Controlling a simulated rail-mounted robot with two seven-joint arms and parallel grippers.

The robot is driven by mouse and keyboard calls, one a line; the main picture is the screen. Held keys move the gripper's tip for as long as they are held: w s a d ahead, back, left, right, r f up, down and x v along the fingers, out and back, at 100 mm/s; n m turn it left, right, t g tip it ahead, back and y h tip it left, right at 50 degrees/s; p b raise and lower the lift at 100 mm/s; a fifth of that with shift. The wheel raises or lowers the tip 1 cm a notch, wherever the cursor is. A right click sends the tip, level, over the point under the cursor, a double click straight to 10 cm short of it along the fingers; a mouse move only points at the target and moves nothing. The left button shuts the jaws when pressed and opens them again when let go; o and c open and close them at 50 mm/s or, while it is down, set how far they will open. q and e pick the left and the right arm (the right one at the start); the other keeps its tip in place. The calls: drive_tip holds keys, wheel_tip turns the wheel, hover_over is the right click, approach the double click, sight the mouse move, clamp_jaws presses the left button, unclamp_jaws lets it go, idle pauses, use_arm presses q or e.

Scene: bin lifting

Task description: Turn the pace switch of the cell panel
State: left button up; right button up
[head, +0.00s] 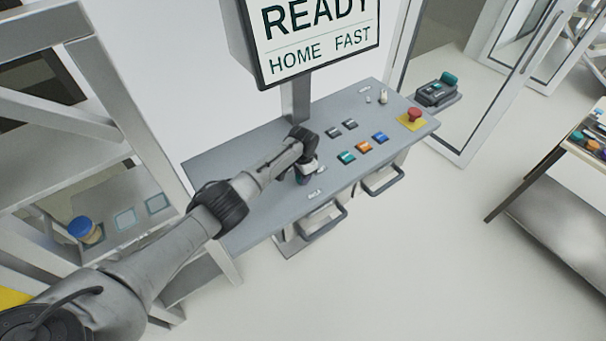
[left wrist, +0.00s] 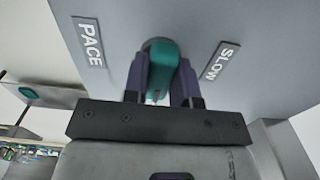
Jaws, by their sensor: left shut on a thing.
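The cell panel (head: 240,160) is a grey sloped console below a display (head: 315,35) that reads READY, HOME and FAST. The pace switch (left wrist: 160,60) is a teal knob between the labels PACE (left wrist: 88,42) and SLOW (left wrist: 219,62) in the left wrist view. My left gripper (left wrist: 163,75) has its two dark fingers on either side of the knob, shut on it. In the head view my left gripper (head: 304,176) is down at the panel's near left part and hides most of the switch. My right gripper is not in view.
Teal, orange, blue and dark buttons (head: 363,146) lie right of my gripper. A red stop button (head: 414,113) on yellow is at the panel's right end. Handles (head: 383,182) stick out below its front edge. A shelf frame (head: 130,120) stands left, close to my arm.

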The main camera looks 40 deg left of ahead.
use_arm(q)
drive_tip(key=shift+r, duration=0.1)
drive_tip(key=o, duration=0.9)
drive_tip(key=shift+r, duration=0.5)
wheel_tip(320, 180, up, 13)
drive_tip(key=shift+f, duration=0.15)
